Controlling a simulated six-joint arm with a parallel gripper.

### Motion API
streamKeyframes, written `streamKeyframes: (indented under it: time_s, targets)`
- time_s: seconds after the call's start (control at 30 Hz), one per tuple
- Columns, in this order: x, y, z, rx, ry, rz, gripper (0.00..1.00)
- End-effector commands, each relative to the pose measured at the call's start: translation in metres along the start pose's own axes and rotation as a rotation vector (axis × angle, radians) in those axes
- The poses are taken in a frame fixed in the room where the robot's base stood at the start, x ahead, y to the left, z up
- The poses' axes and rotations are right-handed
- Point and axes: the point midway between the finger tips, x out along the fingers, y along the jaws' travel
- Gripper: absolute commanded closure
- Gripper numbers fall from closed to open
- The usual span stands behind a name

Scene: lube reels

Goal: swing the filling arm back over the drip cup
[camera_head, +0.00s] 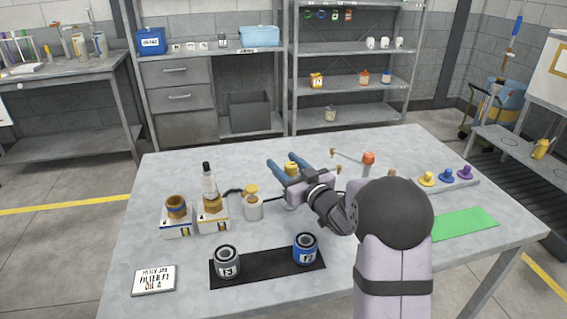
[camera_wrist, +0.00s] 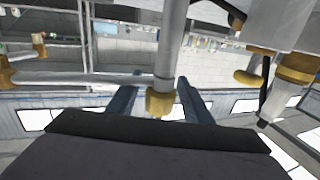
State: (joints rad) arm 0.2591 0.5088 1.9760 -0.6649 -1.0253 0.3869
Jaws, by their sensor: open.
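My gripper (camera_head: 287,165) shows blue fingers in the head view, pointing to the back left over the middle of the table. In the wrist view the open fingers (camera_wrist: 158,100) stand on either side of a grey vertical pipe with a brass tip (camera_wrist: 160,102), apparently the filling arm's spout. A grey horizontal pipe (camera_wrist: 85,80) runs left from it. In the head view a yellow-brass piece (camera_head: 292,166) shows between the fingers. I cannot tell whether the fingers touch it. I cannot pick out the drip cup with certainty; my gripper and arm hide part of that area.
A grey filter (camera_head: 227,262) and a blue filter (camera_head: 305,249) stand on a black mat (camera_head: 265,279). A green mat (camera_head: 464,223) lies right.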

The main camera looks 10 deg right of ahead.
Motion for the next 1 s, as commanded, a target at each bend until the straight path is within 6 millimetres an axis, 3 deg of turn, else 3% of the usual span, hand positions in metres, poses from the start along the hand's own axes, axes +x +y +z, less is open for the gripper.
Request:
streamKeyframes:
  time_s: [0.43, 0.87, 1.0]
  targets:
    - [-0.056, 0.001, 0.0, 0.0, 0.002, 0.001, 0.54]
    - [-0.065, 0.0, 0.0, 0.0, 0.002, -0.001, 0.54]
    - [-0.066, 0.0, -0.001, 0.001, 0.0, 0.0, 0.88]
